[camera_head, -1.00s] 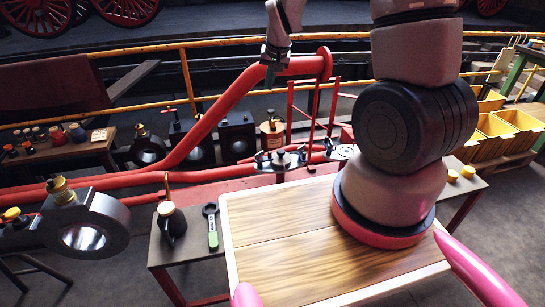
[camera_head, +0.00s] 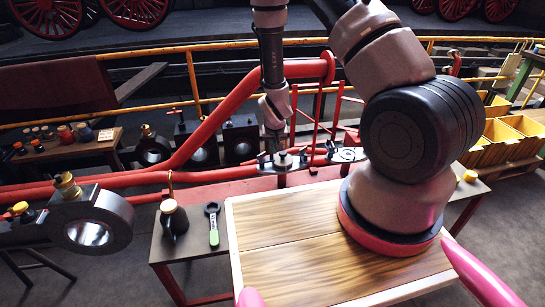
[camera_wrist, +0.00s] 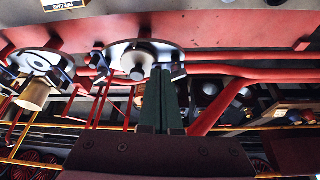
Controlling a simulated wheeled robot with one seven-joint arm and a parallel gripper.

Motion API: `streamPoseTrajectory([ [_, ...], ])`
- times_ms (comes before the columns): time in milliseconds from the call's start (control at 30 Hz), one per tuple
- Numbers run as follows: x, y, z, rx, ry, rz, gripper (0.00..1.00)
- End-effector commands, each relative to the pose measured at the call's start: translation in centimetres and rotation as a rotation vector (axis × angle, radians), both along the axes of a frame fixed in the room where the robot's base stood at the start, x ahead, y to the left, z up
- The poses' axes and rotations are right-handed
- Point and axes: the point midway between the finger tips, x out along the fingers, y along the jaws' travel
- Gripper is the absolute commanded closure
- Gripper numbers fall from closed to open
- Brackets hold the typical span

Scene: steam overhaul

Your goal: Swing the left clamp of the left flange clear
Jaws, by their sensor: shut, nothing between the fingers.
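The left flange (camera_head: 283,161) is a grey disc with a raised hub on the red bench. It also shows in the wrist view (camera_wrist: 125,52), where the picture is turned over. Its left clamp (camera_head: 262,157) is a small dark piece at the rim; I take the dark piece right of the hub in the wrist view (camera_wrist: 178,72) to be the same clamp. My gripper (camera_head: 274,146) points down at the flange. In the wrist view its dark green fingers (camera_wrist: 162,75) are together and empty, close beside that clamp. I cannot tell whether they touch it.
The right flange (camera_head: 346,155) sits beside the left one. A thick red pipe (camera_head: 210,120) rises at the left and behind. Yellow bins (camera_head: 500,140) stand at right.

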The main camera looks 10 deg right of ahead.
Motion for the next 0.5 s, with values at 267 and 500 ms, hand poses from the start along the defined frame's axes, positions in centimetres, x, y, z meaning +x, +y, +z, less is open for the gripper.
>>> streamPoseTrajectory([
  [267, 0.2, -0.1, -0.7, -0.001, 0.002, 0.000, 1.00],
  [500, 1.7, -0.3, -4.7, 0.000, 0.003, -0.001, 1.00],
])
